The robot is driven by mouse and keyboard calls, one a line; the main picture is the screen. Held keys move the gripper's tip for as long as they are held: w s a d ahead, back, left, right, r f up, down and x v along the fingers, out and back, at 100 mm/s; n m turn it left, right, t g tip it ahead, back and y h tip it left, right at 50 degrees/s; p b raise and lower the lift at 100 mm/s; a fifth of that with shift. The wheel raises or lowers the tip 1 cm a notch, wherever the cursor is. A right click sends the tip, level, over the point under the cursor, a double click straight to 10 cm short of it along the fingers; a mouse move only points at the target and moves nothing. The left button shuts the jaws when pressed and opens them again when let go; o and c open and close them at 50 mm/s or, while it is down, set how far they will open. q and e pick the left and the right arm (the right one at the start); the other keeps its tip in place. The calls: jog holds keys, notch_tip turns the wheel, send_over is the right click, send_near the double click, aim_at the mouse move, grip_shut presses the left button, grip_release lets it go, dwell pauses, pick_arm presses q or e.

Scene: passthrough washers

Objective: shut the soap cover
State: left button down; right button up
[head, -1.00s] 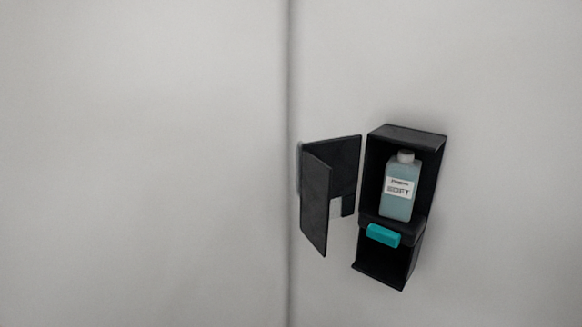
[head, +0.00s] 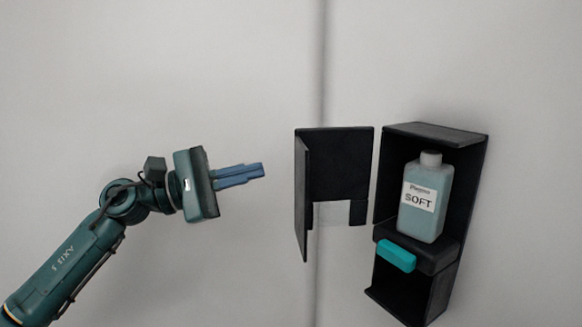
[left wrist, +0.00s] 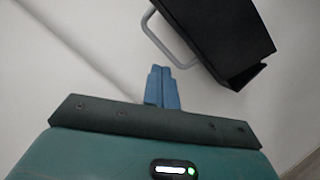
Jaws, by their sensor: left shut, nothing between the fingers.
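The black soap cover (head: 338,165) stands swung open to the left of the black dispenser box (head: 437,132) on the wall. A bottle labelled SOFT (head: 425,206) stands inside the box, above a turquoise push bar (head: 396,256). My left gripper (head: 262,170) is shut and empty, its blue fingers pointing right towards the cover's outer side, with a gap between them. In the left wrist view the shut fingers (left wrist: 161,72) show below a black panelled part (left wrist: 215,35) with a grey curved handle (left wrist: 168,42). My right gripper is in no view.
The wall (head: 150,70) is plain and pale, with a vertical seam (head: 322,60) passing behind the cover. The space around my left arm and between the fingers and the cover looks clear.

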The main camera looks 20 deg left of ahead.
pick_arm(q)
jog(key=w+d+r+m+y+p, duration=0.1)
jog(key=w+d+r+m+p, duration=0.2)
jog(key=w+d+m+p, duration=0.1)
jog(key=shift+w+d+m+y, duration=0.35)
jog(key=shift+d+m, duration=0.3)
jog(key=shift+m, duration=0.45)
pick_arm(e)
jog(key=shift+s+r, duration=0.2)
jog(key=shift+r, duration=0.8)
pick_arm(q)
jog(key=shift+s, duration=0.15)
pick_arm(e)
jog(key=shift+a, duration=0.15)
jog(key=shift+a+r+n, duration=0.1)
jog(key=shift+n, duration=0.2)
